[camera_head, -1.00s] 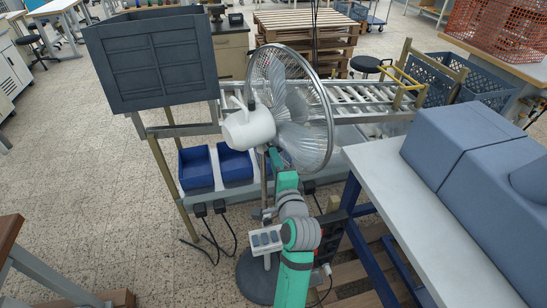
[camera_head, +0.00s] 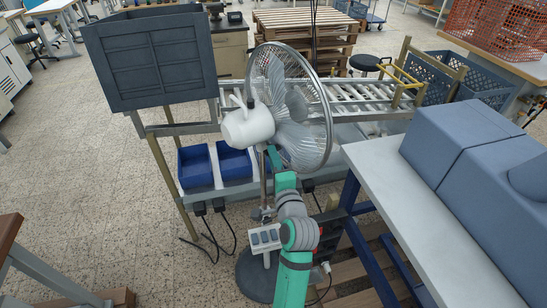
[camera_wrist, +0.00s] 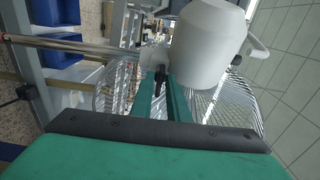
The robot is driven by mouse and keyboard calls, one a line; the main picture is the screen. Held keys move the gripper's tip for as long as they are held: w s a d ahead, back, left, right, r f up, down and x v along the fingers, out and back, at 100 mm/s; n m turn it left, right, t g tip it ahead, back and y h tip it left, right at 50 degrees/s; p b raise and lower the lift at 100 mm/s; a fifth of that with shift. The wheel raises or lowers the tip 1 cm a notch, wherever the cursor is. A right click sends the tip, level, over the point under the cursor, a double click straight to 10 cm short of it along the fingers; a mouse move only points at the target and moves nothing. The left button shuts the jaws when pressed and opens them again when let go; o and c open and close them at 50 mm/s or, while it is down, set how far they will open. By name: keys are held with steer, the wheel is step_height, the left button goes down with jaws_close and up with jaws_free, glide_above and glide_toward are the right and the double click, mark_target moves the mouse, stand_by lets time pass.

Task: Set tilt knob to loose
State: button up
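The standing fan (camera_head: 300,125) has a white motor housing (camera_head: 248,124), a wire cage, a thin pole and a round dark base. In the wrist view the white housing (camera_wrist: 210,45) fills the upper middle, with the cage behind it. The small dark tilt knob (camera_wrist: 160,77) shows at the joint below the housing. My gripper (camera_wrist: 161,82) has its two green fingers close together, one on each side of the knob, and looks shut on it. In the head view my gripper (camera_head: 274,158) is at the fan's neck; the knob is hidden there. I cannot read the knob's setting.
A white table (camera_head: 425,220) with a blue-grey machine (camera_head: 480,150) stands close on the right. A control box (camera_head: 265,238) is on the fan's pole. Blue bins (camera_head: 234,162) and a roller conveyor (camera_head: 365,94) lie behind. Cables run on the floor at left.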

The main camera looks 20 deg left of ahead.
steer(key=v, duration=1.1)
steer(key=shift+a+f, duration=0.1)
steer(key=shift+f, duration=0.05)
steer(key=s+d+f+n+h, duration=0.3)
steer(key=s+d+f+h, duration=0.65)
steer(key=s+f, duration=0.65)
steer(key=s+d+f+n, duration=0.1)
steer(key=s+n, duration=0.3)
steer(key=s, duration=0.6)
steer(key=s+d+f+n, duration=0.1)
steer(key=s+d+n, duration=0.2)
steer(key=s, duration=0.6)
steer(key=shift+s+d+n, duration=0.35)
steer(key=shift+s+n, duration=0.05)
steer(key=shift+n, duration=0.3)
